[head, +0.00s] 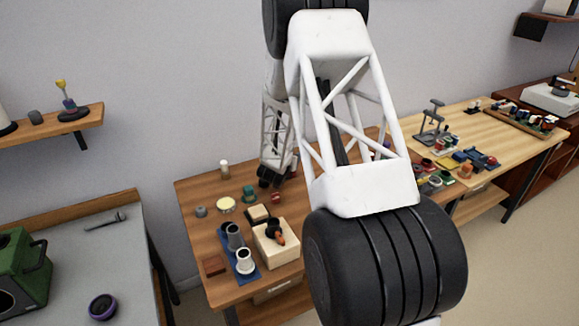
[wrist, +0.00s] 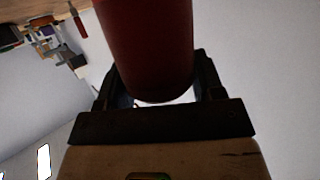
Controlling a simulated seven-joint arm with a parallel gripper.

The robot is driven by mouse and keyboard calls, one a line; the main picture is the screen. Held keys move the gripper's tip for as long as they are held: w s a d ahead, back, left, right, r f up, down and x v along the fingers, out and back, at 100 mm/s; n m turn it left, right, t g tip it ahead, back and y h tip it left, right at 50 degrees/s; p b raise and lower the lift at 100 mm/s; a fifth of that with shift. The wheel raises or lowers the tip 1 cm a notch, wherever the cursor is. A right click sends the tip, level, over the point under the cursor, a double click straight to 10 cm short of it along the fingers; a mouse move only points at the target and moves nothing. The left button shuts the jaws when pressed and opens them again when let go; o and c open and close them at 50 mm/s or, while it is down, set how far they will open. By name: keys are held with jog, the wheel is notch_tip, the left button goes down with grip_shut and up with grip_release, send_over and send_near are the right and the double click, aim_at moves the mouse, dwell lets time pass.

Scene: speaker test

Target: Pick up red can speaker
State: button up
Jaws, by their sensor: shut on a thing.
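The red can speaker (wrist: 147,48) is a large dark red cylinder at the top middle of the wrist view. Its rounded near end faces the palm, and its far end is cut off by the frame. My gripper (wrist: 154,80) is shut on it, with one dark finger on each side. Wall and room show behind the can, so it looks held up, but its height cannot be told. In the head view my arm crosses the middle, and I cannot make out the gripper or the red can there.
A wooden table (head: 195,240) holds a wooden box (head: 275,247), a blue tray (head: 226,245) with grey and white cups, and several small items. A lighter workbench (head: 505,140) at right carries many small parts. A grey table (head: 105,260) with a green machine (head: 22,268) stands left.

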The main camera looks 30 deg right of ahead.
jog(key=shift+c, duration=1)
jog(key=shift+r, duration=0.1)
jog(key=shift+r, duration=1.5)
jog(key=shift+s+a+r, duration=0.1)
jog(key=shift+s+r, duration=0.1)
jog(key=shift+r, duration=0.05)
jog(key=s+a, duration=0.2)
jog(key=s, duration=0.5)
jog(key=s+a+r, duration=0.1)
jog(key=s+a, duration=0.2)
jog(key=s, duration=0.4)
jog(key=shift+s+r, duration=0.2)
jog(key=shift+s, duration=0.2)
